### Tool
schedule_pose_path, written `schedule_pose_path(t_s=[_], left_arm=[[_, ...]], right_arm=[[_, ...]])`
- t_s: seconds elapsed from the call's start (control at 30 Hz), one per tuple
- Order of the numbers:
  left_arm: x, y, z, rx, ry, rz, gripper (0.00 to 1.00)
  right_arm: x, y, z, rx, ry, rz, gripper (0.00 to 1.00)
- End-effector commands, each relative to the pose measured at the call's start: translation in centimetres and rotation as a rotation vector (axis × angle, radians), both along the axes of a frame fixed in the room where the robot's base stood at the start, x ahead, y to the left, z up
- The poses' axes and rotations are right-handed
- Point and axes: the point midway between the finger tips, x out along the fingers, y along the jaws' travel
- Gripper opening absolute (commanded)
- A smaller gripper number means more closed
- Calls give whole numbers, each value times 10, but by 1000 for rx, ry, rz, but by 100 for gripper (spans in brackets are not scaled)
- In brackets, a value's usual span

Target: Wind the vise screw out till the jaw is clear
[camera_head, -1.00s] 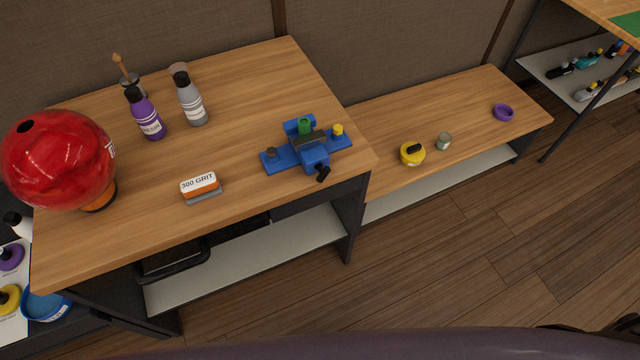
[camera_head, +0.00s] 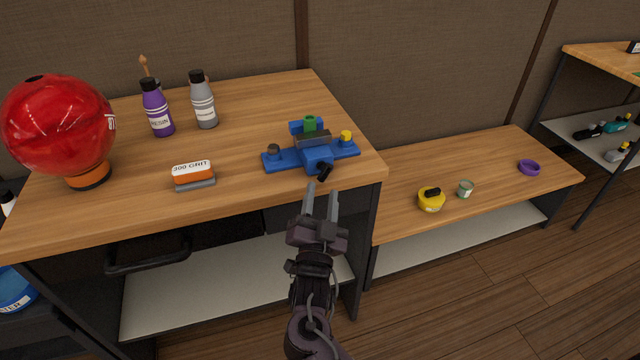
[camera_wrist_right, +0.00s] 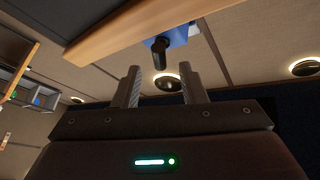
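A blue vise (camera_head: 283,160) is on the wooden bench near its front right corner. Its black screw handle (camera_head: 324,172) sticks out at the front, and a green piece (camera_head: 310,124) shows at its jaws. My right gripper (camera_head: 321,192) is just in front of the bench edge, below and near the handle, its two fingers apart with nothing between them. In the right wrist view the handle (camera_wrist_right: 159,55) hangs from the blue vise (camera_wrist_right: 178,38) ahead of the open fingers (camera_wrist_right: 160,90), apart from them. My left gripper is not in view.
A lower bench (camera_head: 480,175) at right holds a yellow round thing (camera_head: 431,203), a small can (camera_head: 465,189) and a purple ring (camera_head: 529,167).

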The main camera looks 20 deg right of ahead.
Motion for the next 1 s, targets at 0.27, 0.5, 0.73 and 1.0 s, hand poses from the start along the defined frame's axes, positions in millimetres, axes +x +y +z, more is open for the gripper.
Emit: schedule_pose_path(t_s=[0.27, 0.5, 0.73, 1.0], left_arm=[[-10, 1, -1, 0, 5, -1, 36], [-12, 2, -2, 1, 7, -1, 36], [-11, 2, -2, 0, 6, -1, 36], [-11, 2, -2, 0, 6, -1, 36]], right_arm=[[34, -14, 13, -3, 2, 0, 38], [41, -17, 14, -2, 5, 1, 38], [41, -17, 14, -2, 5, 1, 26], [41, -17, 14, -2, 5, 1, 0]])
